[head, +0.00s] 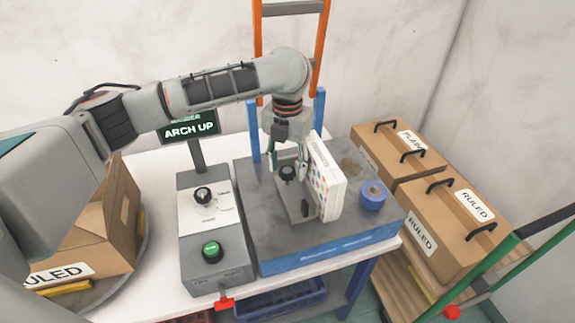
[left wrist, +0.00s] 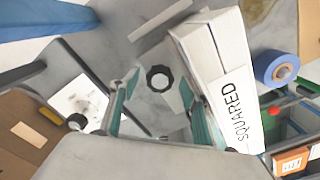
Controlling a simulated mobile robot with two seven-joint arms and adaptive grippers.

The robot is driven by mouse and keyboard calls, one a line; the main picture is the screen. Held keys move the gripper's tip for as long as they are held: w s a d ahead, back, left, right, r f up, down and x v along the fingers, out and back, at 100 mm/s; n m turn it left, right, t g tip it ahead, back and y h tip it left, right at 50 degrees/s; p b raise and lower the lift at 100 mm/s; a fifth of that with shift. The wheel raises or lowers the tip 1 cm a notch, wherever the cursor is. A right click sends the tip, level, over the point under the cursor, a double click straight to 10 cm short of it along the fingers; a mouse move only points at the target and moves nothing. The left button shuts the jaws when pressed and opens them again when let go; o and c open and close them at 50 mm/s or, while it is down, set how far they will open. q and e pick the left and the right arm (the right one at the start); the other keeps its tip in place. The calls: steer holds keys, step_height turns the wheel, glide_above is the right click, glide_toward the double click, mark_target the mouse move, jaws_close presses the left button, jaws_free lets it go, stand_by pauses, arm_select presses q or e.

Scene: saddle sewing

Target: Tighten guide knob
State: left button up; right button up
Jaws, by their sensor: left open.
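The guide knob (head: 287,173) is black and round and stands on a grey metal guide plate (head: 296,204) on the machine bed. In the left wrist view the knob (left wrist: 159,78) shows between the fingertips. My left gripper (head: 287,166) points down at it from above with open fingers, one on each side. I cannot tell whether the fingers touch the knob. A white block of stacked sheets (head: 328,180) stands upright against the plate, close by the right finger. Its face reads "SQUARED" in the left wrist view (left wrist: 230,90). My right gripper is out of view.
A control box (head: 212,270) with a black dial (head: 203,194) and a green knob (head: 211,252) stands left of the bed. A sign reads "ARCH UP" (head: 190,130). A blue tape roll (head: 372,195) lies right of the block. Cartons (head: 445,225) stand at the right.

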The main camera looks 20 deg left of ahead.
mark_target(287, 171)
arm_select(q)
step_height(287, 171, up, 12)
stand_by(0.6)
